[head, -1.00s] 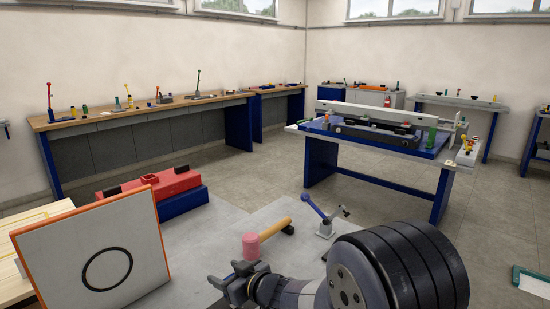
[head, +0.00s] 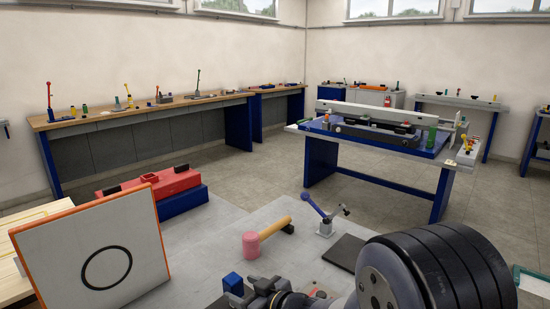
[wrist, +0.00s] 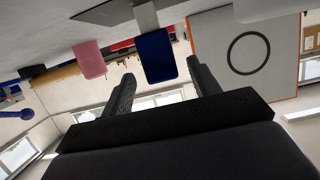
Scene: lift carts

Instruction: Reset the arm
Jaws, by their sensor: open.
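My gripper (head: 246,295) is low at the bottom of the head view, with my arm's large dark joint to its right. In the wrist view my gripper (wrist: 160,70) is open, its two dark fingers apart with nothing held between them. A small blue block (head: 233,284) stands on the grey worktop just beyond the fingers in the head view. In the wrist view the blue block (wrist: 155,54) shows past the fingertips, in the gap between them. The exact distance to it is unclear.
A pink-headed mallet (head: 251,246), a blue-handled toggle clamp (head: 325,222) and a dark plate (head: 344,252) lie on the worktop (head: 205,246). A white board with a black circle (head: 60,250) stands left. A red piece (head: 176,182) sits behind.

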